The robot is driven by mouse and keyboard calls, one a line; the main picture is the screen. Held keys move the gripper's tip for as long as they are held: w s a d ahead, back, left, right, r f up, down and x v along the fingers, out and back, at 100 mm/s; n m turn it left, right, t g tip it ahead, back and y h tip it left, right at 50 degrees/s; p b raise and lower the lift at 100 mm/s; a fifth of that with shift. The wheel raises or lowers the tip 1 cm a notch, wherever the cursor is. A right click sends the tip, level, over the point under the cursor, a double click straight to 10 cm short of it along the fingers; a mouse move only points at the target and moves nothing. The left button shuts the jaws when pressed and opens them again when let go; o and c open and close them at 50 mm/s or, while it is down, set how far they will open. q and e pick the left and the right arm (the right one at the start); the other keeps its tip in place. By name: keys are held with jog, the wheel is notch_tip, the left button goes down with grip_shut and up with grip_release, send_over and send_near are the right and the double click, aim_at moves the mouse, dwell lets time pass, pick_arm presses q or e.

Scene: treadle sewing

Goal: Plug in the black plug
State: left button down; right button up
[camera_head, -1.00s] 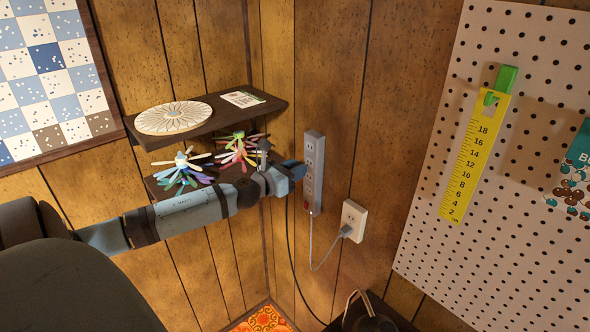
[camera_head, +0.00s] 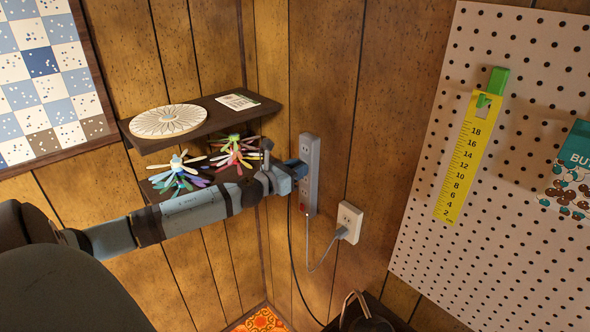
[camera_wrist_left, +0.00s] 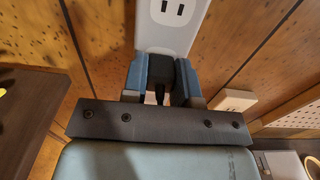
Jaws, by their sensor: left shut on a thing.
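The black plug (camera_wrist_left: 160,74) sits between the blue fingers of my left gripper (camera_wrist_left: 160,80) in the left wrist view. The gripper is shut on it. A grey power strip (camera_head: 310,155) is mounted upright on the wood wall, and one of its sockets shows above the plug in the wrist view (camera_wrist_left: 178,25). In the head view, my left gripper (camera_head: 296,171) is right at the left side of the strip. The plug is hidden there, and a black cord (camera_head: 291,245) hangs below. The prongs are hidden; I cannot tell if they are in a socket. My right gripper is not in view.
A wall outlet (camera_head: 347,222) holds the strip's grey plug and cord. A pegboard (camera_head: 500,140) with a yellow ruler (camera_head: 465,150) is to the right.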

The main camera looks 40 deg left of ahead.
pick_arm(q)
jog(key=shift+w+r, duration=0.1)
jog(key=shift+w, duration=0.05)
jog(key=c, duration=0.8)
grip_release()
jog(key=shift+w, duration=0.1)
jog(key=shift+s+f, duration=0.2)
jog(key=shift+s, duration=0.3)
jog(key=shift+s+a+r+b, duration=0.15)
jog(key=shift+s+b, duration=0.3)
jog(key=shift+s, duration=1.7)
jog(key=shift+s+a+f+b, duration=0.15)
jog(key=shift+s+b, duration=0.35)
jog(key=shift+s, duration=1.65)
jog(key=shift+s+a+r+b, duration=0.2)
jog(key=shift+s+b, duration=0.25)
jog(key=shift+s, duration=1.7)
